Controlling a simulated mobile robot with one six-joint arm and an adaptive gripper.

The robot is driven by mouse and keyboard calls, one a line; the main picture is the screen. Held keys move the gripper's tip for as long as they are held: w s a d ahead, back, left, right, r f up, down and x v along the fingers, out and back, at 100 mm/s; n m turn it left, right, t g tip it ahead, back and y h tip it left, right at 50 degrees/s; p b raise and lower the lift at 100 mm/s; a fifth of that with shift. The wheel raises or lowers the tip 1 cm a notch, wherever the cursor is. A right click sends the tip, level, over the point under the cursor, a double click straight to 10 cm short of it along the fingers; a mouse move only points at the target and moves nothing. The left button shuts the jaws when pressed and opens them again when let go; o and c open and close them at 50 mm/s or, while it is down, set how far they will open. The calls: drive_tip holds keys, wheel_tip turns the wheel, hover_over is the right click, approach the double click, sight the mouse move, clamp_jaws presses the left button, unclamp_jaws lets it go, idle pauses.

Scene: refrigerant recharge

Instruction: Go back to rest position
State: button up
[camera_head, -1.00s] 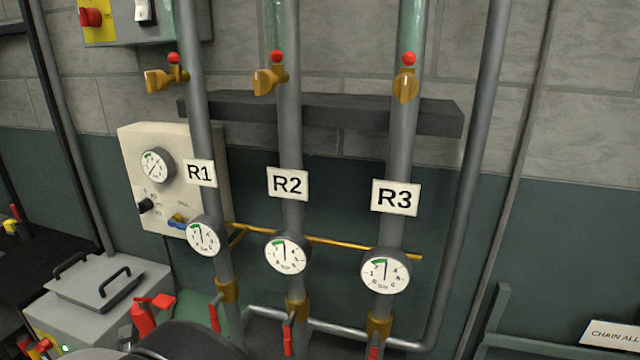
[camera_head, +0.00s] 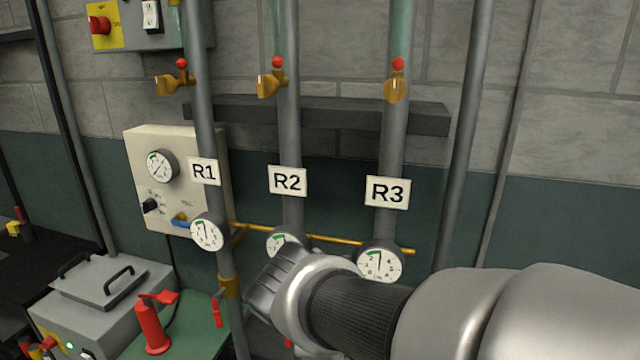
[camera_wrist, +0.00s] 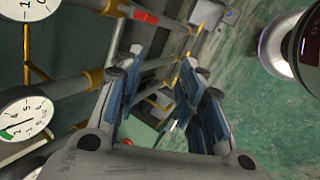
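My gripper (camera_wrist: 162,78) is open in the wrist view, with its two blue-grey fingers apart and nothing between them. In the head view my arm reaches in from the lower right, and its wrist end lies in front of the R2 pipe (camera_head: 291,150). That end hides part of the R2 gauge (camera_head: 277,240) and the lower R2 pipe. My fingertips cannot be made out there. The R1 pipe (camera_head: 205,130) and R3 pipe (camera_head: 395,140) stand on either side, with brass valves above.
The R1 gauge (camera_head: 208,233) and R3 gauge (camera_head: 379,264) are visible. A cream control box (camera_head: 145,195) hangs at left. In the wrist view, pipes and gauges lie close at left.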

drive_tip(key=s+d+m+y, duration=0.1)
drive_tip(key=s+d+m, duration=0.4)
drive_tip(key=s+m, duration=0.3)
drive_tip(key=s+d+r+m+y, duration=0.1)
drive_tip(key=s+d+m, duration=0.5)
drive_tip(key=s+m, duration=0.2)
drive_tip(key=shift+s+g+y, duration=0.15)
drive_tip(key=shift+g+y, duration=0.15)
drive_tip(key=shift+y, duration=0.1)
idle(1.8)
